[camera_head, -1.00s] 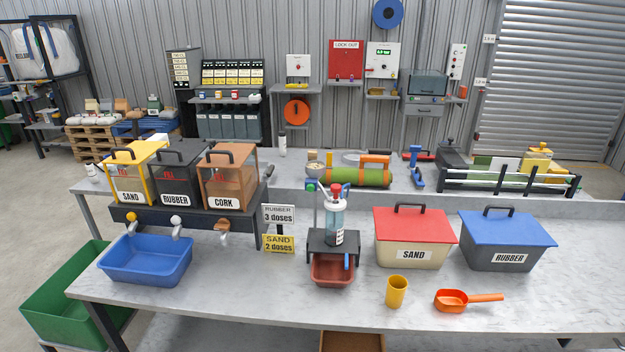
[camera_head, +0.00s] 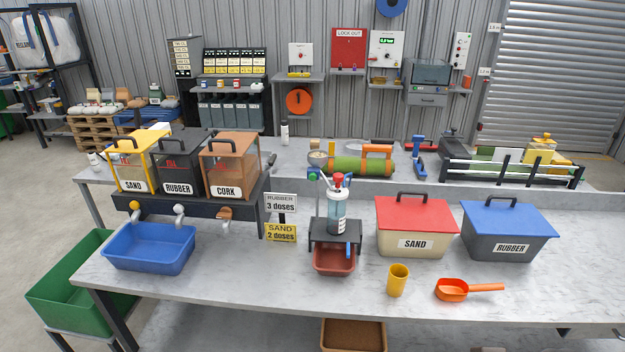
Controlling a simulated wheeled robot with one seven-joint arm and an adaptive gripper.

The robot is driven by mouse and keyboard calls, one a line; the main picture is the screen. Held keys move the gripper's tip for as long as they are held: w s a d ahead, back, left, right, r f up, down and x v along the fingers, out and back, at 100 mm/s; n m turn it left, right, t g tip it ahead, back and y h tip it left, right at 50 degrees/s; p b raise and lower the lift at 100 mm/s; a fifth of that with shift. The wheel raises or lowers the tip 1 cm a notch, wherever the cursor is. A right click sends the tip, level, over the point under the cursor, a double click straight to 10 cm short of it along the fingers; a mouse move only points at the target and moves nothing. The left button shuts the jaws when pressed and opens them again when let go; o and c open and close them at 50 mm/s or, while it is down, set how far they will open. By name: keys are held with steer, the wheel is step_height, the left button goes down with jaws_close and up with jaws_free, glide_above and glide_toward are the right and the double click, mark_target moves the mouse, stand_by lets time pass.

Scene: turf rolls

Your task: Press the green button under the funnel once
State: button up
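A small green round spot, which looks like the green button (camera_head: 313,176), sits at the back of the bench, behind the clear bottle stand. Just above it is a pale, bowl-like top that looks like the funnel (camera_head: 317,158). The bottle stand's thin rods partly cover this area, and the button is too small to tell whether it is pressed. My gripper is not in view.
In front stand a clear bottle (camera_head: 337,212) on a black stand, a red tray (camera_head: 334,260) and a red-lidded sand box (camera_head: 411,228). Three dispensers stand left, above a blue tub (camera_head: 150,248). A green turf roll (camera_head: 362,166) lies right of the button.

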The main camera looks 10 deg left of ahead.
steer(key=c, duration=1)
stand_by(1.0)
